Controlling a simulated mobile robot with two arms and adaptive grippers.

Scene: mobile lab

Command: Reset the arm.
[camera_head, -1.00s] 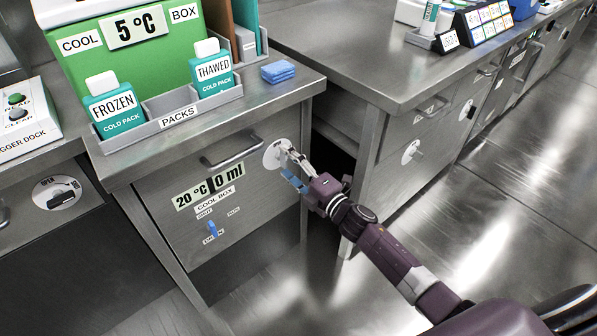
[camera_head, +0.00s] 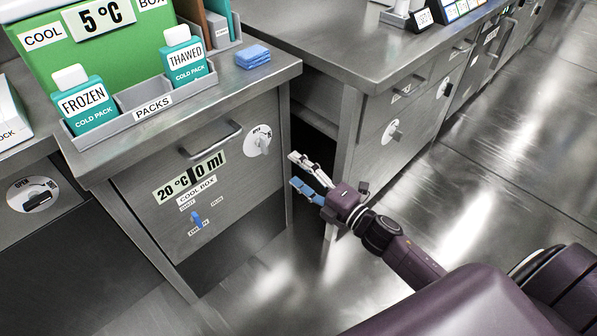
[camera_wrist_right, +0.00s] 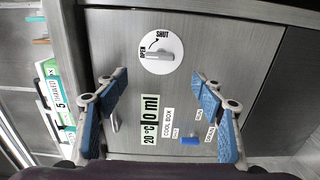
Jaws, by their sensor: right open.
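My right gripper (camera_head: 304,178) is open and empty in the head view, to the right of the metal drawer front (camera_head: 160,226) and apart from it. In the right wrist view its two blue-padded fingers (camera_wrist_right: 160,112) are spread wide with nothing between them, facing the same front. A round white dial (camera_head: 257,141) with a grey lever is on that front; in the right wrist view the dial (camera_wrist_right: 160,50) reads OPEN and SHUT. A small blue switch (camera_head: 196,219) sits below the 20 °C, 0 ml label (camera_head: 190,177). My left gripper is not in view.
On the counter stand a green cool box (camera_head: 96,38), a grey packs tray (camera_head: 146,89) with FROZEN (camera_head: 86,102) and THAWED (camera_head: 185,60) cold packs, and folded blue cloths (camera_head: 252,56). Another metal cabinet (camera_head: 400,125) stands to the right. The floor (camera_head: 520,150) at right is clear.

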